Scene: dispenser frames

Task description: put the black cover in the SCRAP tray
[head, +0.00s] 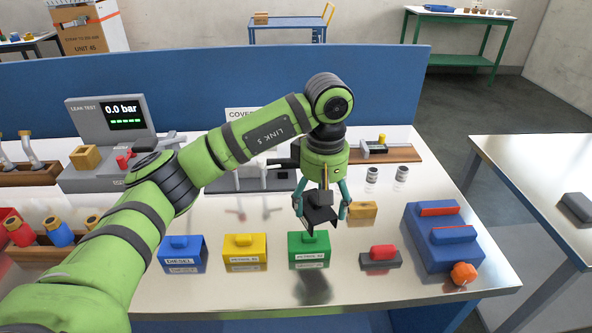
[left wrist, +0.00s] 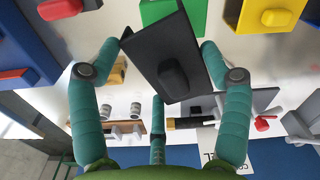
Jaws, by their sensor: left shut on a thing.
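The black cover (head: 320,215) hangs tilted between the fingers of my left gripper (head: 321,207), above the table and just behind the green cover. The left gripper is shut on it. In the left wrist view the black cover (left wrist: 152,58) shows as a bent plate with a raised knob, a finger at each side. Its underside is hidden in that view. I cannot make out any tray marked SCRAP in either view. My right gripper is not in view.
Blue (head: 183,254), yellow (head: 245,252) and green (head: 309,250) covers stand in a row. Right of them are a red-knobbed grey piece (head: 381,257) and a blue block (head: 440,245). A dark grey block (head: 577,207) lies on the right table (head: 520,165), otherwise bare where visible.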

